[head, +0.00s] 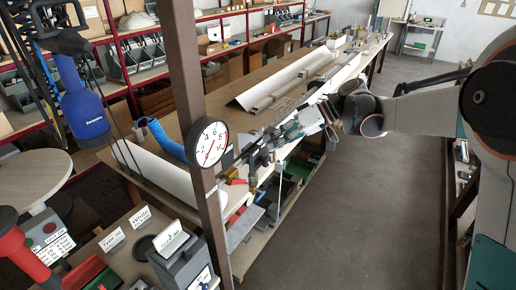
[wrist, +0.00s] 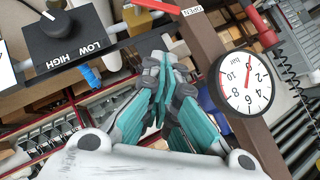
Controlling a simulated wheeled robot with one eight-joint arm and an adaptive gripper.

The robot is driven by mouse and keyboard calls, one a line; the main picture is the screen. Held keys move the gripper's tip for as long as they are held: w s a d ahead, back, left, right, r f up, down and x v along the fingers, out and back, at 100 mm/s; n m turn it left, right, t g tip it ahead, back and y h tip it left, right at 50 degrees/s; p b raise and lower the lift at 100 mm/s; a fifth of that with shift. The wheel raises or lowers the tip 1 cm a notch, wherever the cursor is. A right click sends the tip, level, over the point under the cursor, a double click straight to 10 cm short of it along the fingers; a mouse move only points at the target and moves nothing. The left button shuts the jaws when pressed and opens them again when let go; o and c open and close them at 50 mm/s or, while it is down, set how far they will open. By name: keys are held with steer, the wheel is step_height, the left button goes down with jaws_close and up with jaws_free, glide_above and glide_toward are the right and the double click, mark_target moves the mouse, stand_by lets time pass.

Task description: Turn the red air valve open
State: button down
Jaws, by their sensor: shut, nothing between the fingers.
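A small red piece (head: 236,182), which looks like the valve handle, shows beside brass fittings just right of the brown post in the head view. My gripper (head: 246,158) reaches in from the right, its tips close to those fittings; contact cannot be told. In the wrist view my gripper (wrist: 163,62) has its teal and grey fingers together and empty.
A round pressure gauge (head: 207,142) is fixed to the brown post (head: 186,80), close to my gripper; the gauge (wrist: 247,82) is right of my fingers in the wrist view. A dark LOW/HIGH knob (wrist: 58,36) is at upper left. A long workbench (head: 222,103) stands behind; floor (head: 345,200) is clear.

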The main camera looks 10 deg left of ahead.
mark_target(233, 183)
steer(key=s+d+f+x, duration=0.1)
steer(key=s+x, duration=0.1)
steer(key=x, duration=1)
steer(key=shift+a+f+p, duration=0.15)
steer(key=shift+f+p, duration=0.3)
steer(key=shift+s+a+f+n+t+h+b, duration=0.15)
steer(key=shift+s+n+t+h+b, duration=0.2)
steer(key=shift+s+t, duration=0.25)
steer(key=s+n+t+h+b, duration=0.1)
steer(key=s+a+f+n+t+b, duration=0.1)
steer(key=t, duration=0.1)
steer(key=shift+s+f+h+b, duration=0.15)
steer(key=shift+f+h+b, duration=0.15)
steer(key=shift+h, duration=0.05)
steer(key=shift+s+f+b, duration=0.15)
steer(key=shift+f+b, duration=0.1)
steer(key=shift+b, duration=0.1)
steer(key=shift+s+a, duration=0.1)
steer(key=shift+a, duration=0.05)
stand_by(0.5)
